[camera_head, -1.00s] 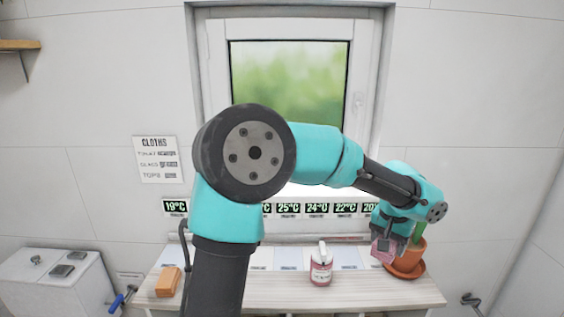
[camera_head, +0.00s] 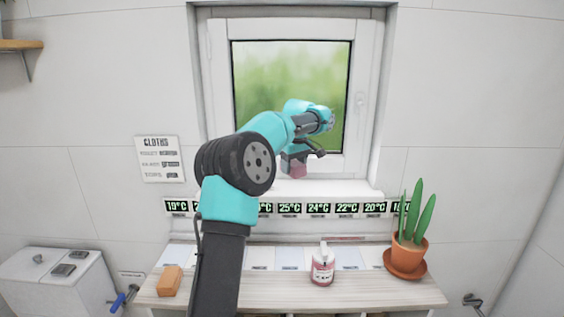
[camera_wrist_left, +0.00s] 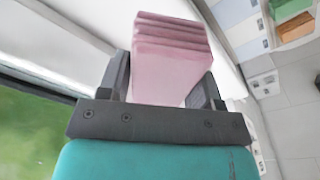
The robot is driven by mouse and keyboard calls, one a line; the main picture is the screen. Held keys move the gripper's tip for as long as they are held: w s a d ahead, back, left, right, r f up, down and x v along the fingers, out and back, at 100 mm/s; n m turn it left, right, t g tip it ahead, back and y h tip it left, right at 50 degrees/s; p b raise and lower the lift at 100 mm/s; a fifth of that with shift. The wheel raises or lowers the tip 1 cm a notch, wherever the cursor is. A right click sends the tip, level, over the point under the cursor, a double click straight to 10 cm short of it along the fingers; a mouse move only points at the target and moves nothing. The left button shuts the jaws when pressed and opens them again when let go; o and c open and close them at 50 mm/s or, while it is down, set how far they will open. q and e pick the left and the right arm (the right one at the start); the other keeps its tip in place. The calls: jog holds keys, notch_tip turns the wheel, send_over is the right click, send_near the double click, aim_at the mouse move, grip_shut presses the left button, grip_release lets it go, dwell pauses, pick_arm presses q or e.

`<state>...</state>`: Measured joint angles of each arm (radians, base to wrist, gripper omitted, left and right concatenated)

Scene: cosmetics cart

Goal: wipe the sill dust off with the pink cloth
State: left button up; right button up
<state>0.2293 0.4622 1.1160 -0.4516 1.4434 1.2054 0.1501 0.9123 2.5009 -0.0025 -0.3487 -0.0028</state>
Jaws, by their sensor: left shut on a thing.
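My left gripper (camera_head: 297,163) is shut on the pink cloth (camera_head: 298,171), in front of the lower part of the window. In the left wrist view the cloth (camera_wrist_left: 170,55) is a folded stack of layers between the two dark fingers. The white sill (camera_head: 345,188) runs under the window, and the cloth is just above it in the picture; I cannot tell whether they touch. No dust can be made out on the sill. My arm hides its left part. My right gripper is not in view.
A potted plant (camera_head: 408,250) stands at the right of the shelf top (camera_head: 370,290). A pink bottle (camera_head: 322,265) stands mid-shelf, and an orange block (camera_head: 169,281) lies at the left. A row of temperature displays (camera_head: 318,208) sits below the sill.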

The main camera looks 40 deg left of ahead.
pick_arm(q)
jog(key=shift+n, duration=0.9)
jog(key=a, duration=0.1)
jog(key=s+a, duration=0.1)
jog(key=a+r, duration=0.1)
jog(key=a, duration=0.1)
jog(key=shift+s, duration=0.3)
jog(key=shift+f, duration=0.1)
